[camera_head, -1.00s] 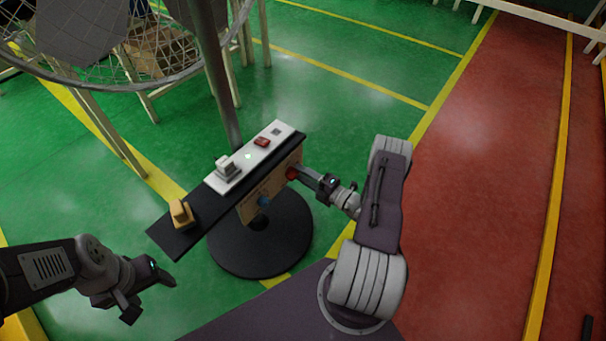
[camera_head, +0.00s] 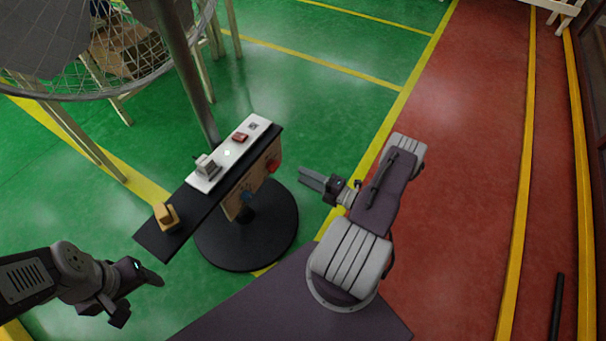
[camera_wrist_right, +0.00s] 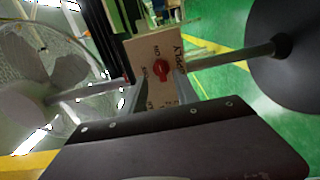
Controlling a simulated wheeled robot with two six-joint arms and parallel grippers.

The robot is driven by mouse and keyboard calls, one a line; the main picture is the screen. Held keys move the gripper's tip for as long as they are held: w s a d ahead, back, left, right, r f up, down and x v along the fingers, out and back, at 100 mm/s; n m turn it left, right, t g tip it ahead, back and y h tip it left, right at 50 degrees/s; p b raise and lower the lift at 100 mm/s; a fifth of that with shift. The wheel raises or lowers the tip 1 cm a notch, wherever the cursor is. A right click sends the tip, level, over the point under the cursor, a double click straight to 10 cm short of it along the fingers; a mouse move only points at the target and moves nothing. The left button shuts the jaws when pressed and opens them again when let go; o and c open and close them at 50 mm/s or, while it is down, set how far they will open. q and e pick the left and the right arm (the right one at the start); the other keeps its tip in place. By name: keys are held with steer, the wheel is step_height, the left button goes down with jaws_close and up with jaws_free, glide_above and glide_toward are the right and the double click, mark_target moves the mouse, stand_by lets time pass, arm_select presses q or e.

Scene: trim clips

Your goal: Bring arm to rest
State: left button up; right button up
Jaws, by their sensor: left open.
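My right gripper (camera_head: 312,180) is empty in the head view, its fingers apart. It hangs over the green floor to the right of the stand, clear of the red knob (camera_head: 274,164) on the panel's side. In the right wrist view the red knob (camera_wrist_right: 160,68) sits on a tan lettered panel (camera_wrist_right: 157,45), ahead of the fingers. My left gripper (camera_head: 138,294) is open and empty at the lower left, below the yellow block (camera_head: 166,215) on the dark shelf (camera_head: 190,209).
The shelf stands on a round black base (camera_head: 270,235) and carries a white strip (camera_head: 236,150) with a grey block (camera_head: 207,166) and a red switch (camera_head: 240,137). Red floor (camera_head: 470,130) at right is mostly open.

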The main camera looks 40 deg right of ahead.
steer(key=s+a+r+n+g+y, duration=0.2)
steer(key=a+r+n+g+y, duration=0.1)
steer(key=a+n+g, duration=0.6)
steer(key=s+a+r+n+g+y, duration=0.25)
steer(key=a+r+n+g, duration=0.35)
steer(key=n, duration=0.5)
steer(key=s+a+n+g+h, duration=0.35)
steer(key=s+n+h, duration=0.2)
steer(key=n, duration=0.65)
step_height(320, 180, up, 36)
steer(key=d+n+t+h+p, duration=0.1)
steer(key=n+t+h+p, duration=0.2)
steer(key=n+p, duration=1.4)
steer(key=h+p, duration=0.3)
steer(key=p, duration=1)
steer(key=shift+d+f+h, duration=0.25)
steer(key=shift+d+h, duration=0.15)
